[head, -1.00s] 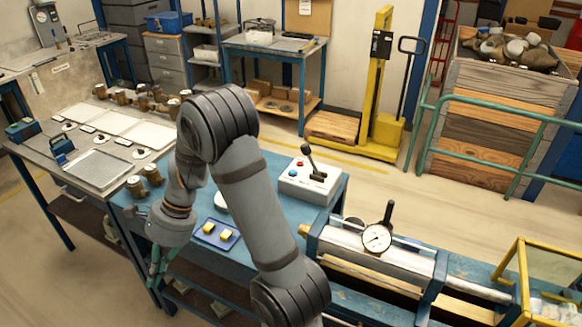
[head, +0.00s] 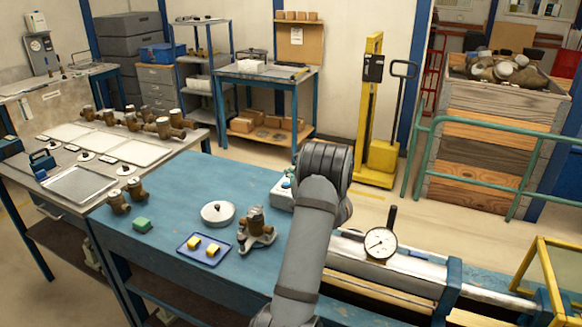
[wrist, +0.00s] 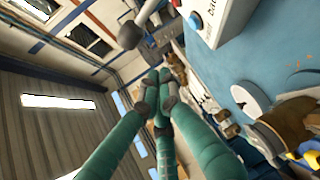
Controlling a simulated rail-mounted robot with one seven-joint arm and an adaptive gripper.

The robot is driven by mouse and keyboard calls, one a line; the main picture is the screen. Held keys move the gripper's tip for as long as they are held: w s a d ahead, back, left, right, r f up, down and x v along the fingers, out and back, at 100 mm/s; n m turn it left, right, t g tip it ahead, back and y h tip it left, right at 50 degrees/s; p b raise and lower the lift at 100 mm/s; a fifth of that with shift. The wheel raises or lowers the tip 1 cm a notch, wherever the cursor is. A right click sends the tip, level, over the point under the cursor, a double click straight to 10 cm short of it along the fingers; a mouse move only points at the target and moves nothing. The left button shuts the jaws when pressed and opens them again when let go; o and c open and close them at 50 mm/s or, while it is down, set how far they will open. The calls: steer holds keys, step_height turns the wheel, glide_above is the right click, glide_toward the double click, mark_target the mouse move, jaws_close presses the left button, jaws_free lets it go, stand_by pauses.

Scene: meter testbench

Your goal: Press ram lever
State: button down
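The control box (head: 281,194) of the ram lever is mostly hidden behind my arm in the head view, and its lever is hidden there. In the wrist view the white box (wrist: 222,18) is at the upper right, with a red and a blue button. A dark knob on a grey rod (wrist: 130,35), seemingly the lever, shows left of the box, above the fingertips in the picture. My gripper (wrist: 160,88) has teal fingers with their grey tips drawn together, and no object shows between them. It appears apart from the knob. The head view hides my gripper behind the arm.
A dial gauge (head: 380,243) stands on the ram bench at right. The bench's back left is clear.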

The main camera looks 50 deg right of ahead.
steer(key=shift+w, duration=0.1)
steer(key=p+x, duration=0.3)
steer(key=x, duration=0.6)
steer(key=shift+w, duration=0.2)
steer(key=s, duration=0.1)
steer(key=s+d+p, duration=0.1)
steer(key=s+r+p, duration=0.1)
steer(key=shift+s+d, duration=0.1)
steer(key=shift+d, duration=0.25)
steer(key=shift+s+d, duration=0.1)
steer(key=shift+s, duration=0.05)
